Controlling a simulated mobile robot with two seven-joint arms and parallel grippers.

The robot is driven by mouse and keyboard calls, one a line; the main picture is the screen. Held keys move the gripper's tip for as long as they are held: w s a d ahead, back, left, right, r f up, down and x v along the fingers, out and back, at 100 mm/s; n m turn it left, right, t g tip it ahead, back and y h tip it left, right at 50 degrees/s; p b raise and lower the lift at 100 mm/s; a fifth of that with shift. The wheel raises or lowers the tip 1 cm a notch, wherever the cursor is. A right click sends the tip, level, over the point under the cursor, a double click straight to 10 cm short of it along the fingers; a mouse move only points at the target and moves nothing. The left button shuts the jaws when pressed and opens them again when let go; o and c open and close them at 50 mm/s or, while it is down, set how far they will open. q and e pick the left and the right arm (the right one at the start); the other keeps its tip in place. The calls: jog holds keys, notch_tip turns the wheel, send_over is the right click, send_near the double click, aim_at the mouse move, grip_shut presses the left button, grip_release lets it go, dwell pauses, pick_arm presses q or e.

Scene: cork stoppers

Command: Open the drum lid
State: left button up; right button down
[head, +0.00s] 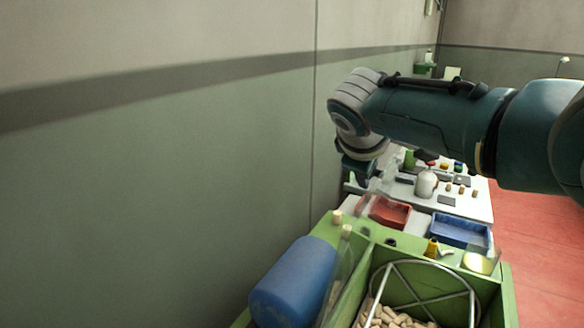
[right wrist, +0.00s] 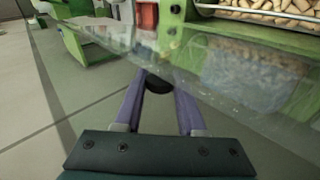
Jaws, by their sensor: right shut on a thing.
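The drum shows in the head view as a green housing with a round wire frame (head: 425,268) and pale corks (head: 395,318) inside. In the right wrist view a clear panel, apparently the lid (right wrist: 255,85), slants across the picture with a black knob (right wrist: 158,84) on it. My right gripper (right wrist: 158,80) has its two purple fingers on either side of this knob and is shut on it. In the head view my right gripper (head: 358,172) hangs beyond the housing, small and partly hidden by its wrist. My left gripper is not in view.
A blue cylinder (head: 293,285) lies left of the housing, near the wall. Red (head: 386,212) and blue (head: 460,231) trays stand behind it. A white table (head: 470,205) with a bottle and small parts is farther back. Red floor on the right is clear.

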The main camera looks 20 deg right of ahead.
dwell(0.3)
jog(key=c, duration=0.5)
grip_release()
jog(key=shift+d, duration=0.1)
jog(key=shift+s+a+r+p, duration=0.25)
jog(key=shift+a+r+p, duration=0.05)
jog(key=shift+r+p, duration=0.15)
jog(key=v, duration=0.8)
jog(key=shift+s+a+r, duration=0.15)
jog(key=shift+s+a, duration=0.05)
jog(key=shift+s, duration=0.05)
jog(key=shift+r+p, duration=0.1)
jog(key=shift+p, duration=0.3)
